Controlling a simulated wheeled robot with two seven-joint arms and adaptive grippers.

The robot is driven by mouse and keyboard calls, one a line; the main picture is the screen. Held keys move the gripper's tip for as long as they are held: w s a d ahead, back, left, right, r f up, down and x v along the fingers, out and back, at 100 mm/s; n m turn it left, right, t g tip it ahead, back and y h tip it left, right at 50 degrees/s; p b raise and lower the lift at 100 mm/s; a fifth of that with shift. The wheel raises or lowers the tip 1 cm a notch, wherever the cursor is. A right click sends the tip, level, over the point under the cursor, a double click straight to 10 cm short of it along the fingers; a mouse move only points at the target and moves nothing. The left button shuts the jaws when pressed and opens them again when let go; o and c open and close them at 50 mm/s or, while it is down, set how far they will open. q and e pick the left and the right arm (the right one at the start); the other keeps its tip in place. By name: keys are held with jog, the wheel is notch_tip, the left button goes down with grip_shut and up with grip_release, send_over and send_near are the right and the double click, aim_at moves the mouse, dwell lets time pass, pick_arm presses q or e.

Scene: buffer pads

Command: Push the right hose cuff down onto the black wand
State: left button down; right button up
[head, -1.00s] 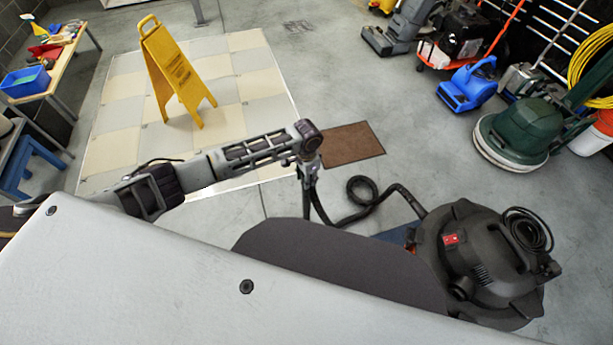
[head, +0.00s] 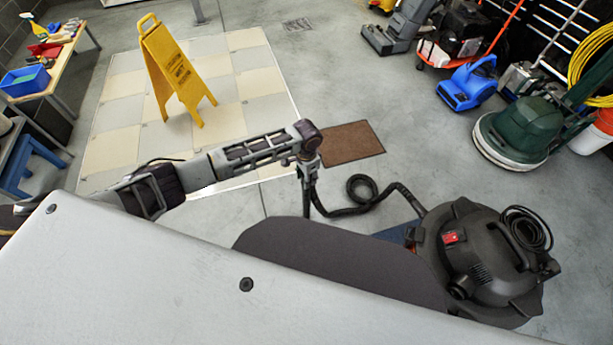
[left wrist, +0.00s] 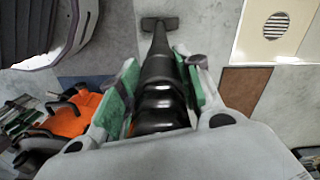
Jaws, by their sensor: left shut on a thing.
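My left gripper (head: 308,180) is shut on a black hose cuff. The cuff (left wrist: 160,95) shows in the left wrist view between the two green-padded fingers (left wrist: 162,88). The black wand (head: 306,204) stands below the gripper in the head view. In the left wrist view the wand (left wrist: 160,45) runs away from the cuff in line with it, to a wide floor head (left wrist: 160,23). The exact join between cuff and wand is hard to make out. The black hose (head: 345,212) loops over the floor to the vacuum (head: 478,258). My right gripper is not in view.
A brown mat (head: 352,139) lies behind the wand. A yellow floor sign (head: 175,72) stands on pale tiles at the left. A green floor machine (head: 520,132) and a blue blower (head: 468,86) stand at the right. The concrete floor between is clear.

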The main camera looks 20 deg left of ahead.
pick_arm(q)
jog(key=c, duration=0.9)
grip_release()
jog(key=shift+r, duration=5.95)
